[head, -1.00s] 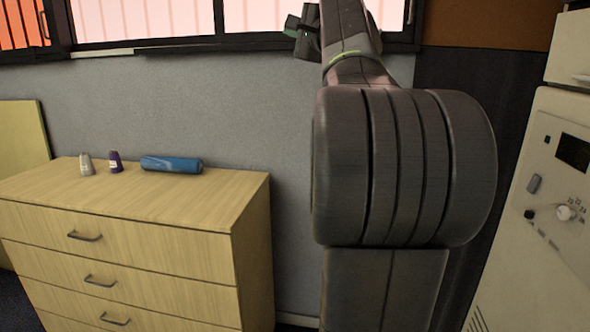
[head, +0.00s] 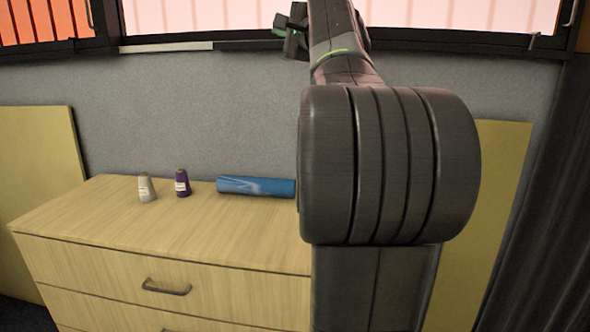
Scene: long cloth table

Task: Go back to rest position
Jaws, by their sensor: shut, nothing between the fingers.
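My arm stands raised in the right half of the head view, its thick dark joint covering much of the scene. My gripper (head: 291,33) shows small and partly hidden at the top, in front of the window. It is shut and empty, and it is apart from the objects on the dresser below.
A wooden dresser (head: 90,222) stands at left, its right part hidden behind my arm. Yellow boards (head: 38,180) lean on the grey wall.

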